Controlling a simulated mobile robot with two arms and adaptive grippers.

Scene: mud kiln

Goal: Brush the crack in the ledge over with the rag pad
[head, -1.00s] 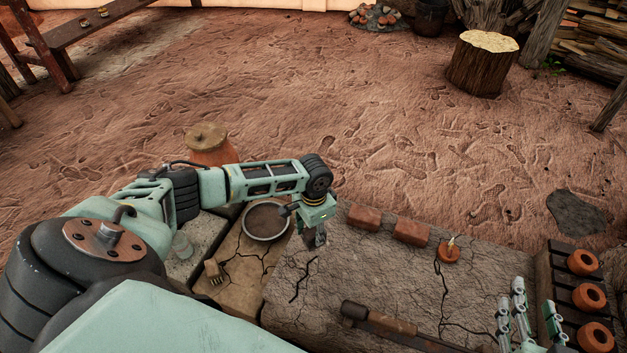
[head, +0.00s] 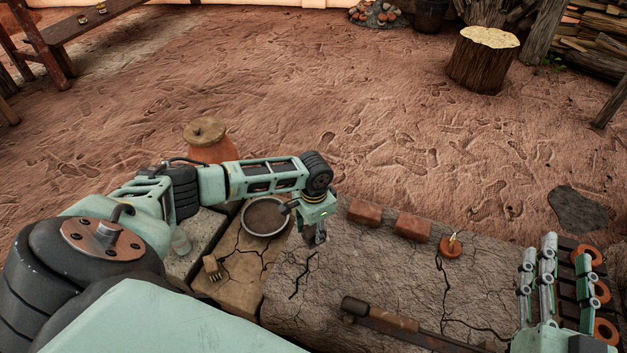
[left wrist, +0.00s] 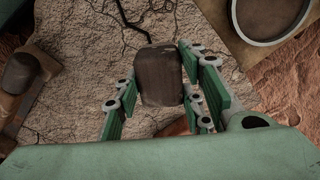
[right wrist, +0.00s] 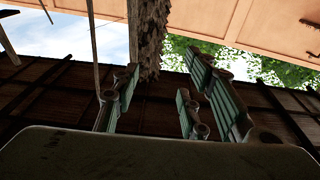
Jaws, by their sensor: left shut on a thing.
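My left gripper (head: 317,226) hangs over the left back part of the grey ledge (head: 390,275). It is shut on a dark brown pad, likely the rag pad (left wrist: 160,75), which shows between its fingers in the left wrist view. A dark crack (head: 302,276) runs down the left part of the ledge, close to the pad; a crack (left wrist: 130,25) also shows beyond the pad in the left wrist view. Another branching crack (head: 445,290) lies further right. Whether the pad touches the ledge is unclear. My right gripper (head: 552,250) is raised at the right, open and empty.
Two bricks (head: 365,213) and a small clay lamp (head: 451,245) stand along the back edge. A long tool (head: 400,326) lies at the front. A round bowl (head: 265,216) and a brush (head: 212,268) are to the left. Clay rings (head: 606,330) sit in a dark rack at the right.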

